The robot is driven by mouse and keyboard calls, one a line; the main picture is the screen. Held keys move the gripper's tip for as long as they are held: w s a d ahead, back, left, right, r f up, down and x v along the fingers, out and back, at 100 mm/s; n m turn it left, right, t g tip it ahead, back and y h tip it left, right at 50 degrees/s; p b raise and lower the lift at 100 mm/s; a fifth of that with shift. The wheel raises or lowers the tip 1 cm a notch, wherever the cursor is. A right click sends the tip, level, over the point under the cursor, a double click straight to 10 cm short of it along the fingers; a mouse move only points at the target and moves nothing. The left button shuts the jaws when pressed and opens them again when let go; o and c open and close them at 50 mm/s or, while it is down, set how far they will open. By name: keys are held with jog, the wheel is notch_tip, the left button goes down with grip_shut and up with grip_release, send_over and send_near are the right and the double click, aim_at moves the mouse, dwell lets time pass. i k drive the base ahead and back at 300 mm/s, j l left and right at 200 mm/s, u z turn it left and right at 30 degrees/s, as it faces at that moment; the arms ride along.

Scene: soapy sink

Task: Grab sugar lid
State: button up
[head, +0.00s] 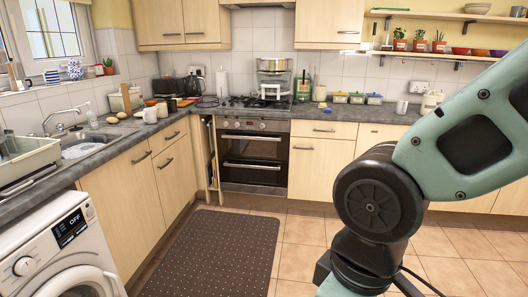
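Three small canisters stand in a row on the back counter, right of the hob in the head view. The left one has a yellowish lid (340,93), the middle one a green lid (357,94) and the right one a blue lid (374,95). They are too small for me to read any label, so I cannot tell which one is the sugar. The lids look seated on the canisters. My arm fills the right side of the view, well in front of the counter.
A dark mat (215,250) lies on the tiled floor before the oven (253,160). A washing machine (62,250) and sink (85,148) are at left. White mugs (401,106) and a green bottle (303,88) flank the canisters. The floor ahead is clear.

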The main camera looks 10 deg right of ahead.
aim_at(428, 95)
jog(key=i+z, duration=0.2)
jog(key=i, duration=0.3)
jog(key=i+j+z, duration=0.2)
jog(key=i, duration=0.3)
jog(key=i+j+z, duration=0.2)
jog(key=i, duration=0.3)
jog(key=i+l+z, duration=0.2)
jog(key=i+z, duration=0.3)
jog(key=i, duration=0.15)
jog(key=i+z, duration=0.45)
jog(key=i, duration=0.15)
jog(key=i+j+z, duration=0.35)
jog(key=i+z, duration=0.45)
jog(key=i, duration=0.4)
jog(key=i+z, duration=0.3)
jog(key=i, duration=0.35)
jog(key=i+u, duration=0.3)
jog(key=i+l+u, duration=0.3)
jog(key=i+j, duration=0.1)
